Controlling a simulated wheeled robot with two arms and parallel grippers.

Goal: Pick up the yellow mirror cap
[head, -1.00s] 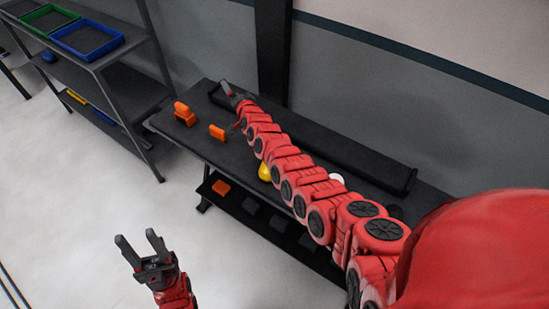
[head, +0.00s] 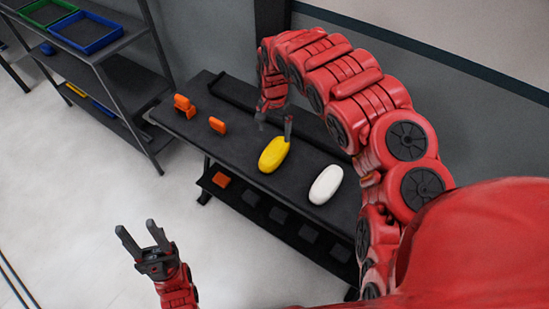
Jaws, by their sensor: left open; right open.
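The yellow mirror cap (head: 273,155) is a smooth oval lying on the dark table (head: 200,133), near its front edge. My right gripper (head: 275,124) points down just behind the cap, its fingers apart. One fingertip appears at the cap's far right end; I cannot tell whether it touches. Nothing is between the fingers that I can see. My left gripper (head: 142,236) is open and empty over the floor in front of the table, well away from the cap.
A white oval cap (head: 326,185) lies right of the yellow one. Two orange tools, one (head: 184,105) and another (head: 217,125), stand on the table's left part. A lower shelf (head: 250,199) runs underneath. A rack with a blue tray (head: 87,32) stands at the left.

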